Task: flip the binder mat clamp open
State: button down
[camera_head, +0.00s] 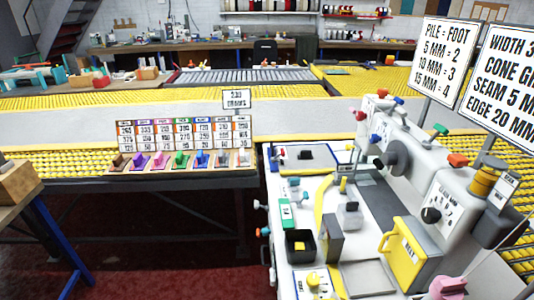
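The binder (440,185) is a large pale machine at the right, with knobs and levers in several colours. A yellow plate (403,256) with a white label that seems to read "MAT" stands steeply tilted on its front right part. It has a yellow loop handle (385,241) on its left side. This looks like the mat clamp; I cannot tell for sure whether it is open or closed. My gripper is not in view.
Several coloured levers (180,160) stand in a row below number cards on the yellow roller table. Small fittings, a black box (300,246) and a grey upright block (329,238) crowd the binder's bed. Red floor (150,250) lies open at lower left, beside a blue-legged table.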

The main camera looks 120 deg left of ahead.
aim_at(283, 152)
jog(key=k+j+u, duration=0.3)
jog(key=u, duration=0.15)
jog(key=k+j+u, duration=0.25)
jog(key=j+u, duration=0.5)
jog(key=j, duration=0.65)
